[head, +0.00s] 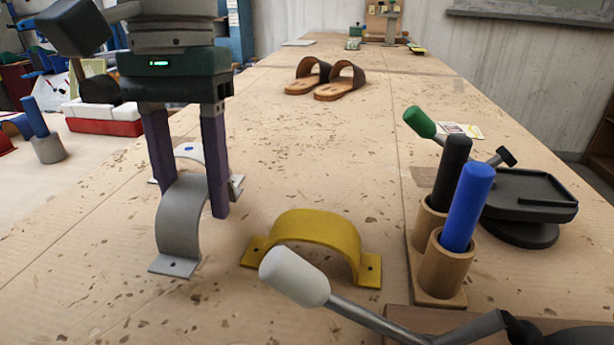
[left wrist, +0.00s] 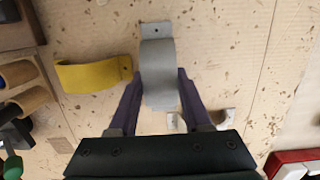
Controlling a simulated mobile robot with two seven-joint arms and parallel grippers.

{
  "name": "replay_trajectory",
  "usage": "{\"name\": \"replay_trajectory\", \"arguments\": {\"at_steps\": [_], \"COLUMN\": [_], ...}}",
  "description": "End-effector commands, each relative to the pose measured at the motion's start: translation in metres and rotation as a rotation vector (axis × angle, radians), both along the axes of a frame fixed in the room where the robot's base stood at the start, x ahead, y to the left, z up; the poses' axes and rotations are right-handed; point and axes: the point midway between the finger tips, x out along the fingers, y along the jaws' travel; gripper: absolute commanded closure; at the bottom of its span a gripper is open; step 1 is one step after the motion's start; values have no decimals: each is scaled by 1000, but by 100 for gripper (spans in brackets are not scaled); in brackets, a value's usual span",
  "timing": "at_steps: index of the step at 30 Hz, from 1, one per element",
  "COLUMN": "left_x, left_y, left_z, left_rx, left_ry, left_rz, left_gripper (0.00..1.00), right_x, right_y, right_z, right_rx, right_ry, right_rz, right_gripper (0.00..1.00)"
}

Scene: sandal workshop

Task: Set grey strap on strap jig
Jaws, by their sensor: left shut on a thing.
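The grey strap (head: 178,225) is an arched band with flat, holed end tabs. My left gripper (head: 192,195) comes down over it with its purple fingers on either side of the band and is shut on it. The left wrist view shows the grey strap (left wrist: 158,70) between the fingers (left wrist: 157,90). Its near tab shows at the table surface; I cannot tell whether it touches. The far end is partly hidden by the fingers. I cannot make out a strap jig for certain. My right gripper is not in view.
A yellow strap (head: 315,232) stands right of the grey one. A white strap-like piece (head: 190,152) is behind it. A white-knobbed lever (head: 295,277) crosses the front. Wooden cups (head: 445,268) hold black and blue handles at right. Sandals (head: 340,85) lie farther back; mid-table is clear.

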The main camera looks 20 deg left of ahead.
Motion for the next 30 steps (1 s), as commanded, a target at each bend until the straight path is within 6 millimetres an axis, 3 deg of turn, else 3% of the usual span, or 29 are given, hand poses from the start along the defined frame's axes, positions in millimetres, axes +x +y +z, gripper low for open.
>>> {"name": "replay_trajectory", "arguments": {"at_steps": [1, 3, 14, 15, 23, 30], "left_x": [0, 0, 0, 0, 0, 0], "left_y": [4, 7, 7, 7, 7, 7], "left_z": [-17, -23, -24, -24, -23, -22], "left_rx": [1, 0, -1, -1, 0, 0], "left_ry": [1, 1, 0, 0, 1, 1], "left_rz": [0, -2, -5, -5, -5, -5], "left_gripper": [100, 100, 100, 50, 21, 21], "right_x": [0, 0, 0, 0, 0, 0], "right_y": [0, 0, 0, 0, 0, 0], "right_z": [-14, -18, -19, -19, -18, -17], "right_rx": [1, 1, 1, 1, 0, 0], "right_ry": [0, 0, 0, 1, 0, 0], "right_rz": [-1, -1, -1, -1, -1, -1], "right_gripper": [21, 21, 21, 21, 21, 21]}}
